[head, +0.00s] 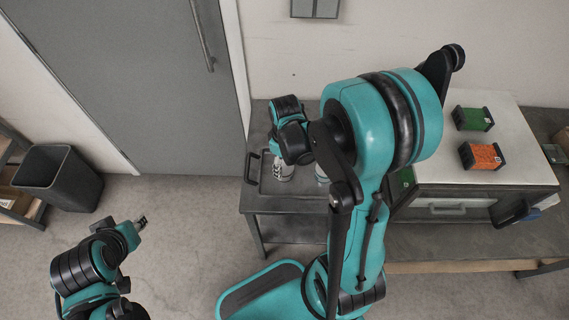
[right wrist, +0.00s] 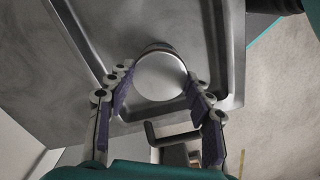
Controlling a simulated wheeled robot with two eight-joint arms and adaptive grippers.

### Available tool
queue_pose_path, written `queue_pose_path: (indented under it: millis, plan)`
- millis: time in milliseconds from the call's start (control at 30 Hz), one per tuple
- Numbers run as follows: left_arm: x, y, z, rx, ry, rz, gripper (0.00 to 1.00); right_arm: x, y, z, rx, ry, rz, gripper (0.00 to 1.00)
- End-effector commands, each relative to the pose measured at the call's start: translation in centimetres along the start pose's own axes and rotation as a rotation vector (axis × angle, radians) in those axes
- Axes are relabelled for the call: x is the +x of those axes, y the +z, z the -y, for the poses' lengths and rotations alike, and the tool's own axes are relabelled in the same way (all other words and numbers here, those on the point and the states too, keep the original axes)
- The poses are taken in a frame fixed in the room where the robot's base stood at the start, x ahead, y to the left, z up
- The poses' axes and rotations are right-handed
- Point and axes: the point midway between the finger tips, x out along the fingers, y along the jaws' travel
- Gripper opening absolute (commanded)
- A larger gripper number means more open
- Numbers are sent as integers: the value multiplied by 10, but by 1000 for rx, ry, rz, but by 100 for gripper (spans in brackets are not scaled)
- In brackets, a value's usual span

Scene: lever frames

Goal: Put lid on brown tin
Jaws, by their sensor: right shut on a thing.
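A round silver lid (right wrist: 160,77) shows between the fingertips of my right gripper (right wrist: 158,80) in the right wrist view. The gripper is shut on it, above the metal tray. A thin brownish edge shows behind the lid's far side; I cannot tell whether it is the brown tin. In the head view my right gripper (head: 283,172) points down over the tray, and its own wrist hides most of what it holds. My left gripper (head: 141,221) hangs over the floor at the lower left, away from the table; its fingers are too small to read.
The metal tray (head: 262,183) has a raised rim and a handle on the grey side table. A pale item (head: 321,174) is half hidden behind my right arm. A green box (head: 473,118) and an orange box (head: 482,156) stand on the right counter. A black bin (head: 60,178) stands left.

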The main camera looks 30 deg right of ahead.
Motion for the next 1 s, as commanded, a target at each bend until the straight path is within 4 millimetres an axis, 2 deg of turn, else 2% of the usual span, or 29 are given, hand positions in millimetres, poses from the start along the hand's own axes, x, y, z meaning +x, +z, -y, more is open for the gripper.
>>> queue_pose_path:
  millis: [300,333,400,1000]
  plan:
    - [0,0,0,0,0,0,32,0,0,0,0,0,0,32]
    - [0,0,0,0,0,0,32,0,0,0,0,0,0,57]
    - [0,0,0,0,0,0,32,0,0,0,0,0,0,75]
    - [-1,-1,0,0,0,0,32,-2,0,0,0,0,0,76]
